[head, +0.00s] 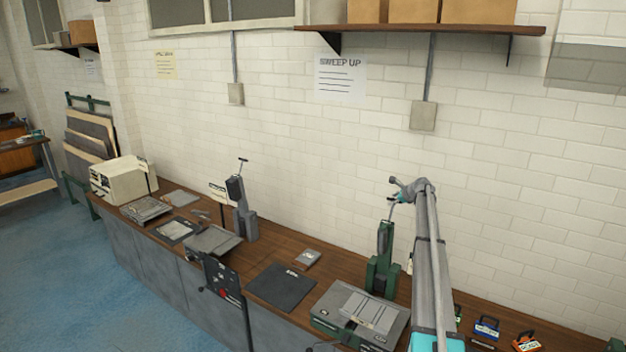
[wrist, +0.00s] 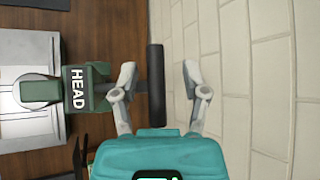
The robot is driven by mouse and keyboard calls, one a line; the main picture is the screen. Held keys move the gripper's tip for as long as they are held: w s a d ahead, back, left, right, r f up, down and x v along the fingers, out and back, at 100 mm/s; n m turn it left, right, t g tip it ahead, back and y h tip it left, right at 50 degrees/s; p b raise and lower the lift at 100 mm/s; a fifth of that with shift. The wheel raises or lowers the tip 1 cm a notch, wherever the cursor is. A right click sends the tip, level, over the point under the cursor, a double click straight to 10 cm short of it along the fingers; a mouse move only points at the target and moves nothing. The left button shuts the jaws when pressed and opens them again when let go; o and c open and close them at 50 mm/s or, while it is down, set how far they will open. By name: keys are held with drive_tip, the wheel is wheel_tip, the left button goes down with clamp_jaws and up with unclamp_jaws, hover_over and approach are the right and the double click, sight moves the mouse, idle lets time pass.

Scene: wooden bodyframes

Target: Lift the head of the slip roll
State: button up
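The green slip roll stands on the wooden bench against the wall. Its upright green head (head: 385,240) rises behind a grey, green-edged bed (head: 360,312). In the wrist view the green head part (wrist: 88,88) carries a white "HEAD" label. A black bar handle (wrist: 156,85) sticks out beside it, on the wall side. My gripper (head: 396,190) is at the top of the head in the head view. In the wrist view my gripper (wrist: 159,75) is open, with one finger on each side of the bar and visible gaps to both. My arm hides part of the bench.
A grey machine with a T-handle (head: 240,212) stands farther left, and a cream box-shaped machine (head: 122,180) at the far end. A dark mat (head: 281,288) lies left of the slip roll. Small labelled boxes (head: 487,328) sit at right. The white brick wall (head: 300,140) is close behind.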

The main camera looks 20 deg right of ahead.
drive_tip(key=shift+d+r+p, duration=0.15)
drive_tip(key=shift+d+p, duration=0.15)
drive_tip(key=shift+d, duration=0.1)
wheel_tip(320, 180, up, 3)
drive_tip(key=p, duration=0.3)
drive_tip(key=shift+r, duration=0.15)
drive_tip(key=s+a+f+n+g+b, duration=0.2)
drive_tip(key=s+a+f+n+b, duration=0.3)
drive_tip(key=a, duration=0.7)
drive_tip(key=s+a+f+n+g+y+b, duration=0.1)
drive_tip(key=s+a+f+n+g+b, duration=0.15)
drive_tip(key=s+a+f, duration=0.7)
drive_tip(key=s+a+f+n+g+b, duration=0.1)
drive_tip(key=s+a+f+n+b, duration=0.3)
drive_tip(key=a, duration=1.1)
drive_tip(key=s+a+f+n+g+h+b, duration=0.1)
drive_tip(key=s+a+f+n+b, duration=0.3)
drive_tip(key=s+a, duration=0.3)
drive_tip(key=s+a+f+n+g+h+b, duration=0.1)
drive_tip(key=s+a+f+n+b, duration=0.4)
drive_tip(key=s, duration=1)
drive_tip(key=s+a+f+n+g+h+b, duration=0.1)
drive_tip(key=s+a+f+n+g+b, duration=0.2)
drive_tip(key=s+a, duration=0.6)
wheel_tip(320, 180, down, 3)
drive_tip(key=shift+s+a+n+b, duration=0.15)
drive_tip(key=shift+s+n+b, duration=1.05)
drive_tip(key=shift+s+n, duration=0.05)
